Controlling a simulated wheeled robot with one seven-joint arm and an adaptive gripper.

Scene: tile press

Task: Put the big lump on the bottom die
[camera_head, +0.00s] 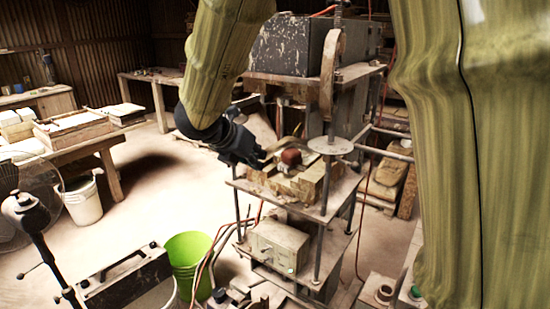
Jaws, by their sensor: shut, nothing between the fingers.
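A reddish-brown lump (291,157) sits on the pale yellowish bottom die (310,181), on the middle plate of the press. It is the only lump I can make out, and its contact with the die is too small to see in detail. My dark gripper (258,157) is just left of the lump, at the end of my arm. It looks shut and apart from the lump, with nothing visible in it. The fingertips are small and partly lost against the press.
The press (285,47) has upright rods, a round metal disc (331,146) close right of the lump, and an upper block overhead. A grey box (282,246) sits below the die. A green bucket (187,258) stands on the floor. Open floor lies left of the press.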

